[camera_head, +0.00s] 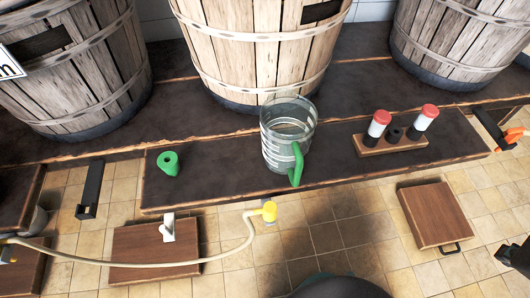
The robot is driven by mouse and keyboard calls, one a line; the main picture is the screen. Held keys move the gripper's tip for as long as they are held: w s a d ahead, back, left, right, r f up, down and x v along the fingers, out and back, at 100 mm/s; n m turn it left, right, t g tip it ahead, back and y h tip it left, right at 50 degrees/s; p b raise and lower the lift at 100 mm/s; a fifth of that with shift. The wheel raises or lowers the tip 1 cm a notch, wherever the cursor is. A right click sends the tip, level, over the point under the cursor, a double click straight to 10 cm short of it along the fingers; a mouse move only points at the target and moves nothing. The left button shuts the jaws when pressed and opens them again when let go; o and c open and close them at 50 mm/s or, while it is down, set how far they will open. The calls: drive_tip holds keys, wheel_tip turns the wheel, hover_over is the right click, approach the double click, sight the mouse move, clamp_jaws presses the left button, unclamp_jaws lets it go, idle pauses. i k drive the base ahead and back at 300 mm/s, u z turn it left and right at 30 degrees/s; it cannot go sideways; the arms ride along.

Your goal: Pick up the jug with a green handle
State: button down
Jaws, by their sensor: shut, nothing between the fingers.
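The jug (287,135) is clear glass with white bands and a green handle (297,164). It stands upright on the dark wooden shelf (220,173), near the middle of the view. Its handle faces the front edge of the shelf. My gripper (503,254) shows only in part at the lower right edge, dark and shut. It is empty, well to the right of the jug and apart from it. The rest of my arm is out of view.
A green ring-like piece (168,163) lies left on the shelf. A wooden rack (390,145) with two red-capped bottles stands right of the jug. Large wooden barrels (262,50) stand behind. A yellow-ended hose (269,211) and a wooden box (430,214) are in front.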

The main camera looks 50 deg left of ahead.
sight(288, 123)
drive_tip(key=u, duration=1.55)
drive_tip(key=k, duration=0.4)
drive_tip(key=z, duration=0.75)
